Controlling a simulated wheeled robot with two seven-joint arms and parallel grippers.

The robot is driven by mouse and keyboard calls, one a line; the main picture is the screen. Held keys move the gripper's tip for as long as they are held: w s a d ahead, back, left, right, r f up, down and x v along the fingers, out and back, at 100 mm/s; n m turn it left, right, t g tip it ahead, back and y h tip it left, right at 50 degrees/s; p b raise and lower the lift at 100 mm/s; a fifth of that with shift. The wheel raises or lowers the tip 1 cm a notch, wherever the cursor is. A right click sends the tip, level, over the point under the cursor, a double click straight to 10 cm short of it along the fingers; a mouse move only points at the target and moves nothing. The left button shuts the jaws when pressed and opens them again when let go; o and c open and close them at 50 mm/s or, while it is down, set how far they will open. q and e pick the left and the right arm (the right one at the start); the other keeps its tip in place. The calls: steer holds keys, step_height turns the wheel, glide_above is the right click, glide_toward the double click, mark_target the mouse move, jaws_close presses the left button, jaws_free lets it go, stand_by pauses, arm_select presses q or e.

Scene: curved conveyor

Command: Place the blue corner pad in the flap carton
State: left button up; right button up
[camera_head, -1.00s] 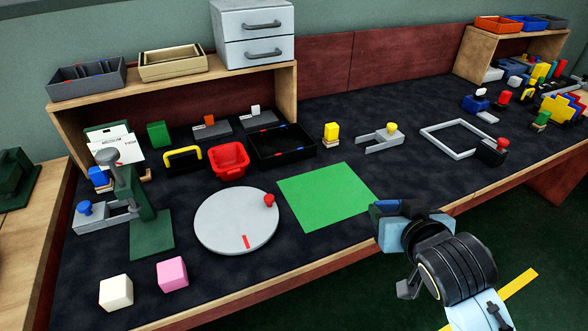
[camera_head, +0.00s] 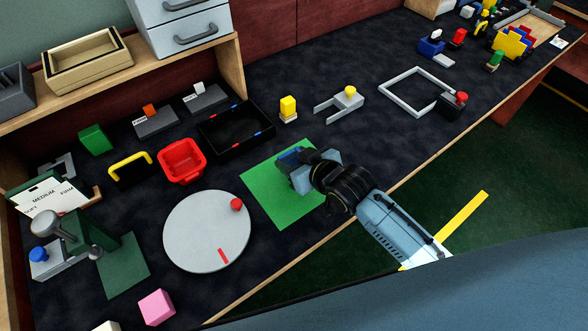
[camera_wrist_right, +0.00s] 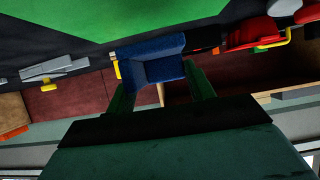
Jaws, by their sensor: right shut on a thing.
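The blue corner pad (camera_head: 288,157) is in my right gripper (camera_head: 297,170), above the green mat (camera_head: 262,192) in the head view. The right wrist view shows the L-shaped blue pad (camera_wrist_right: 152,58) between the two fingers of the right gripper (camera_wrist_right: 157,80), which is shut on it. The arm and hand cover part of the pad and the right part of the mat. I cannot make out a flap carton in either view. My left gripper is not in view.
A grey turntable (camera_head: 190,235) with a red knob lies left of the mat. A red bin (camera_head: 181,160), a black tray (camera_head: 215,140) and a yellow block (camera_head: 288,108) stand behind. A grey forked fixture (camera_head: 335,105) and a grey frame (camera_head: 400,105) lie to the right.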

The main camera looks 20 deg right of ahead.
step_height(320, 180, down, 4)
steer(key=shift+r+b, duration=0.1)
steer(key=shift+b, duration=0.45)
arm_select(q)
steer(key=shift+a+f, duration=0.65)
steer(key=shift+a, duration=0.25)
arm_select(e)
steer(key=shift+f, duration=0.4)
steer(key=shift+f, duration=0.1)
steer(key=o, duration=0.9)
steer(key=shift+o, duration=0.2)
